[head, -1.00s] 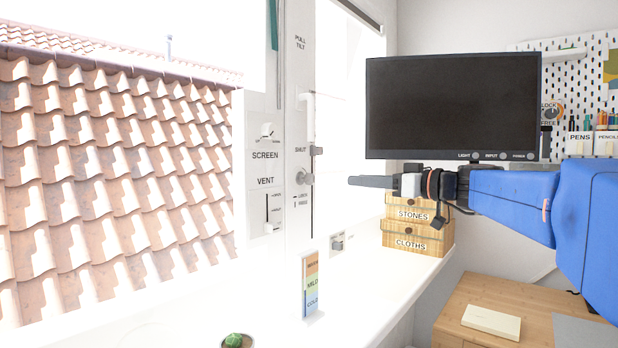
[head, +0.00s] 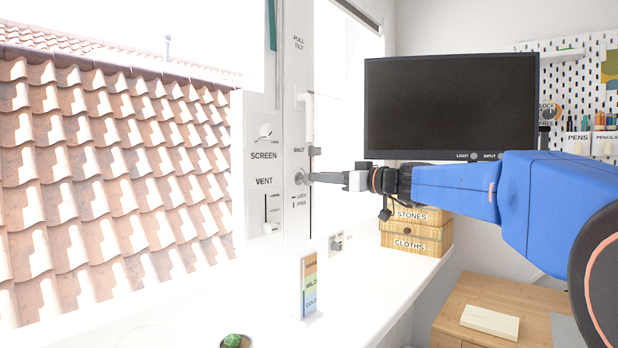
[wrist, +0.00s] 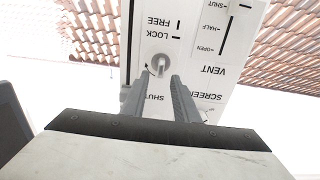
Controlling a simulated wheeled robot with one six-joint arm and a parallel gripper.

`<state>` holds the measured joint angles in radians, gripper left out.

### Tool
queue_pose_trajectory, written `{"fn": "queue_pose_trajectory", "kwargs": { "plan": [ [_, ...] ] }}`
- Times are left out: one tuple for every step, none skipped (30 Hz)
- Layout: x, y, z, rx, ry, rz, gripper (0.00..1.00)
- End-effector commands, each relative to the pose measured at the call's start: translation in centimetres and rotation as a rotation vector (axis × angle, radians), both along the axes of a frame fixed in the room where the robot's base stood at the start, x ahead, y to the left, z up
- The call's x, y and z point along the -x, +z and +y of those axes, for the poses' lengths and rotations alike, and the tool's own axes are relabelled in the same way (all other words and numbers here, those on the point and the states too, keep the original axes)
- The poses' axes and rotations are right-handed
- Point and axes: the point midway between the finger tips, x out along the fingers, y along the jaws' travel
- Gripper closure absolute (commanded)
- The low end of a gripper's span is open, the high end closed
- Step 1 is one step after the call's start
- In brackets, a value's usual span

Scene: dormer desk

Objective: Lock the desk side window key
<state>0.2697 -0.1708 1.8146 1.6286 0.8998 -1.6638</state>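The window key (head: 300,177) is a small round grey metal knob on the white window frame, above the LOCK and FREE labels (head: 300,200). In the wrist view, which is upside down, the key (wrist: 159,62) shows a raised bar standing roughly upright in the picture, like the tick beside FREE; the tick beside LOCK lies across. My gripper (head: 312,177) reaches in from the right, its tips close at the key. In the wrist view my gripper (wrist: 158,82) is open, with the key in line with the gap between its fingertips. I cannot tell whether they touch it.
A SHUT latch (head: 314,151) sits just above the key. The SCREEN knob (head: 265,131) and VENT slider (head: 266,209) are on the panel to the left. Below are a colour-banded card (head: 309,285) and a cactus (head: 233,341). The monitor (head: 450,108) stands behind my arm.

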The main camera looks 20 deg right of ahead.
Motion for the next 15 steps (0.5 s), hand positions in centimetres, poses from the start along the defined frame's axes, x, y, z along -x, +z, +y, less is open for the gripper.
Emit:
{"fn": "queue_pose_trajectory", "kwargs": {
  "plan": [
    [-0.8, -0.1, 0.6, 0.000, 0.004, 0.001, 0.73],
    [-1.2, -0.1, 0.9, 0.000, 0.003, 0.001, 0.73],
    [-1.7, 0.0, 1.3, 0.000, 0.003, 0.000, 0.73],
    [-2.0, 0.0, 1.6, 0.000, 0.004, 0.000, 0.73],
    [-2.3, 0.0, 1.8, 0.000, 0.003, 0.000, 0.73],
    [-2.7, 0.0, 2.0, 0.000, 0.002, 0.000, 0.73],
    [-3.0, -0.1, 2.2, 0.000, 0.002, 0.000, 0.73],
    [-3.3, 0.0, 2.4, 0.000, 0.002, 0.000, 0.73],
    [-3.6, 0.0, 2.6, 0.000, 0.002, 0.000, 0.73],
    [-3.7, 0.0, 2.7, 0.000, 0.002, 0.000, 0.73],
    [-3.9, 0.0, 2.8, -0.001, 0.001, -0.001, 0.73],
    [-4.0, 0.0, 3.0, -0.001, 0.001, -0.001, 0.73],
    [-4.1, 0.0, 3.0, -0.001, 0.001, -0.001, 0.73],
    [-4.2, 0.0, 3.1, -0.001, 0.001, -0.001, 0.73],
    [-4.3, 0.0, 3.1, -0.001, 0.000, -0.001, 0.73]
  ]
}}
